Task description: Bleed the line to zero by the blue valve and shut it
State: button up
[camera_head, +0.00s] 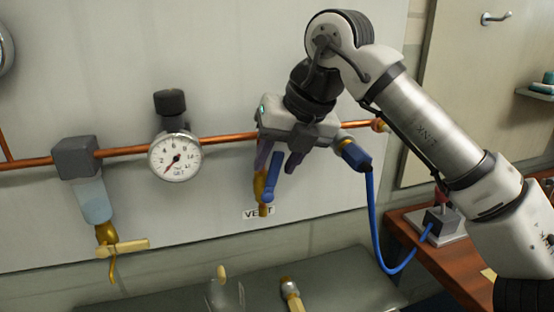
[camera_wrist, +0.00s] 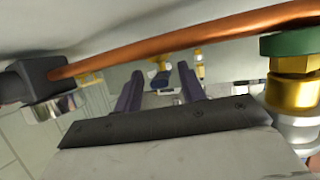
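The blue valve lever (camera_head: 272,177) hangs down, slightly slanted, at a brass body (camera_head: 260,187) above the VENT label (camera_head: 250,214). My gripper (camera_head: 279,165) is over this valve, with its fingers apart and the lever between or just below them. I cannot tell whether they touch it.
A copper pipe (camera_head: 220,138) runs across the panel. At left hangs a clear bowl (camera_head: 93,201) with a yellow-handled drain (camera_head: 125,247). A blue hose (camera_head: 371,215) loops at right down to a box on a wooden bench (camera_head: 448,262). Brass fittings lie on a grey shelf (camera_head: 345,280) below.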

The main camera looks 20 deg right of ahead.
jog(key=v, duration=1.3)
jog(key=shift+r, duration=0.15)
jog(key=shift+s, duration=0.1)
jog(key=shift+c, duration=0.4)
